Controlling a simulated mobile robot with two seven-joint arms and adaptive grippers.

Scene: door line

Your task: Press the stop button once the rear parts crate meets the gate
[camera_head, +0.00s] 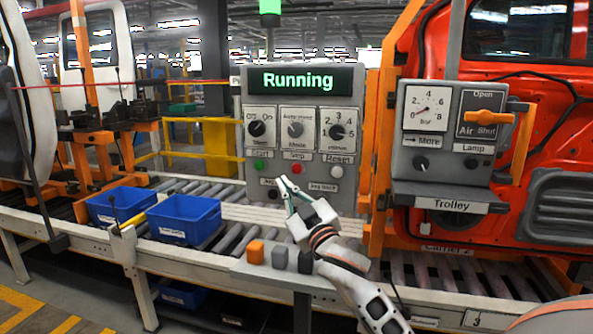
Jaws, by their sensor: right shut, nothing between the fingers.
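The control panel (355,98) has a lit green "Running" display. The red stop button (297,169) sits in its lower row, between a green start button (260,165) and a white reset button (336,172). My right gripper (286,187) is shut and empty, its tips just below the stop button; contact cannot be told. Two blue crates stand on the rollers: one at left (121,204), one nearer the panel (184,219). Their labels are too small to read, so I cannot tell which is the rear parts crate.
Orange, grey and dark blocks (255,251) sit on the conveyor's front rail below the panel. A trolley panel (442,150) with a gauge and an orange air handle stands at right, before a red door (552,120). More blue bins (182,293) are under the conveyor.

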